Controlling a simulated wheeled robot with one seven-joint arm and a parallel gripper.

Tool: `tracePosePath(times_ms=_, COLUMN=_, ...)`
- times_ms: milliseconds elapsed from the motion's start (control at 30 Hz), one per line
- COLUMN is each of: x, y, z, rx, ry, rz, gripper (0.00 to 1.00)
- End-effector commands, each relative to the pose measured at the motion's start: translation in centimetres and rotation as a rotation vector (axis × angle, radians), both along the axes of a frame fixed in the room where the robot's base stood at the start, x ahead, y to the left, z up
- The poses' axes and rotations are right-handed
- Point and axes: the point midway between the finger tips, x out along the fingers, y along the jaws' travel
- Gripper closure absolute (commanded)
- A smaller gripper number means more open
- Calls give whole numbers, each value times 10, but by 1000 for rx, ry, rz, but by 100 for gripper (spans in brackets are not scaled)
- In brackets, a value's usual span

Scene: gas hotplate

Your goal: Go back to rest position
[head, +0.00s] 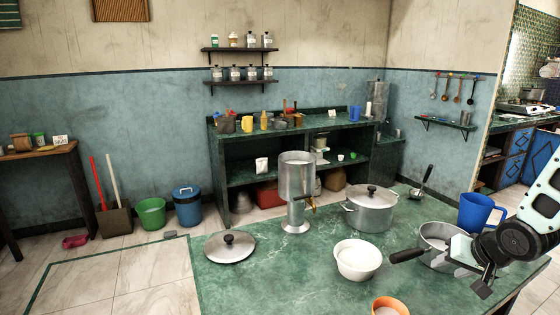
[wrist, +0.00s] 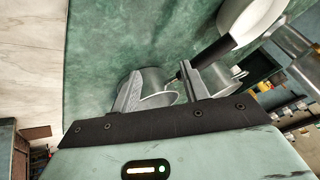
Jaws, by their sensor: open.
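My gripper (head: 476,272) is at the right of the head view, low over the green table (head: 262,282), at the near right side of a metal saucepan (head: 434,235). In the wrist view my gripper (wrist: 160,74) has its two fingers spread apart with nothing clamped between them. The saucepan (wrist: 158,98) shows behind and between the fingers, partly hidden by them. Its black handle (wrist: 204,50) points toward a white bowl (wrist: 252,18). I cannot tell whether a finger touches the saucepan.
A blue mug (head: 475,212) stands close behind my gripper. A lidded pot (head: 370,212), a ladle (head: 422,184), a metal dispenser (head: 296,185), a loose lid (head: 230,247) and an orange cup (head: 390,306) are also on the table. The table's front left is clear.

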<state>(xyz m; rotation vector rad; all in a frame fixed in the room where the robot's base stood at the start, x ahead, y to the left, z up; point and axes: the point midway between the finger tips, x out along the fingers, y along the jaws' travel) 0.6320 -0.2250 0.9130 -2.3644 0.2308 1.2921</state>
Motion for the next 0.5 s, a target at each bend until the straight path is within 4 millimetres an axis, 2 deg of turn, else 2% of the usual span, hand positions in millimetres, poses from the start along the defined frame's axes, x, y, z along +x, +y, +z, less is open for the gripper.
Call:
tracePosePath(times_ms=33, x=-7, y=12, z=15, rx=-81, ry=36, rz=48, gripper=55)
tracePosePath(times_ms=200, x=-44, y=46, z=47, rx=-232, ry=176, rz=180, gripper=55)
tracePosePath(times_ms=467, x=-106, y=104, z=81, rx=-246, ry=319, rz=396, gripper=55)
tracePosePath(times_ms=500, x=-114, y=117, z=84, rx=-239, ry=334, rz=441, gripper=55)
